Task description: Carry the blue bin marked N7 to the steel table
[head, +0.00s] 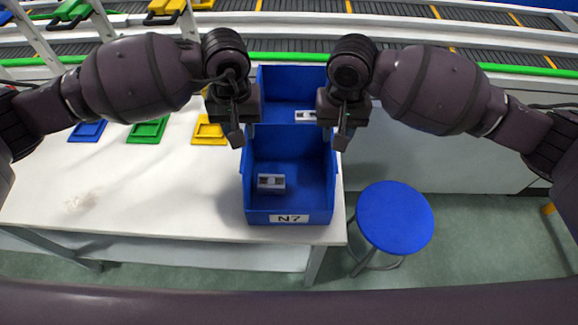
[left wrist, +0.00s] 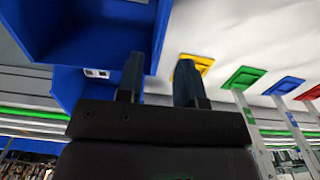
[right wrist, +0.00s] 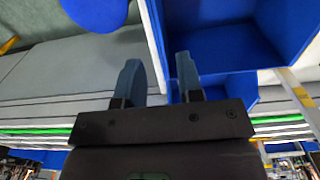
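The blue bin marked N7 (head: 290,205) stands upright at the right end of a white table (head: 130,205). Its label faces the front, and a small grey-white part (head: 271,182) lies inside. My left gripper (head: 237,138) is open at the bin's left side wall. In the left wrist view its fingers (left wrist: 160,80) appear on either side of the wall line. My right gripper (head: 341,138) is open at the right side wall; its fingers (right wrist: 158,82) look similarly placed. I cannot tell how far down the fingers reach. No table that is clearly steel is in view.
A second blue bin (head: 290,82) stands directly behind, with a small white part (head: 306,116). Blue, green (head: 148,131) and yellow (head: 209,132) trays lie left. A blue stool (head: 395,217) stands right of the table. A conveyor (head: 420,35) runs along the back.

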